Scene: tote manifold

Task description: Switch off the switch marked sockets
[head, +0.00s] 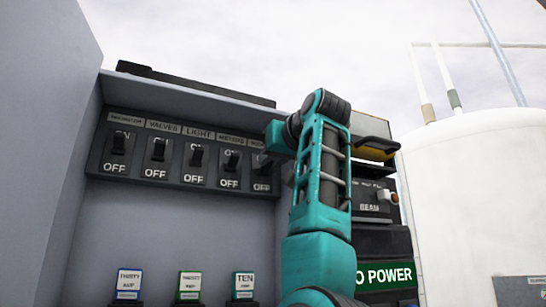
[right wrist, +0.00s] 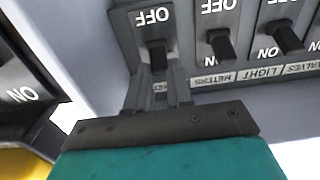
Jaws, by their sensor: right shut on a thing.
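A dark panel (head: 176,170) carries a row of black toggle switches with ON above and OFF below. The rightmost switch has a label mostly hidden by my right gripper (head: 279,155). In the right wrist view the row is upside down, and the gripper (right wrist: 158,80) is shut on the toggle (right wrist: 157,54) of that end switch, beside the METERS switch (right wrist: 221,44). OFF on its plate is readable; its ON mark is hidden behind the fingers. I cannot tell the toggle's exact tilt. My left gripper is not in view.
The LIGHT switch (head: 197,156) and VALVES switch (head: 158,150) stand to the left. A BEAM box (head: 371,204) with a yellow-handled part (head: 377,148) lies right of my arm. A ledge overhangs the row. Small labelled tags (head: 189,282) stand below.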

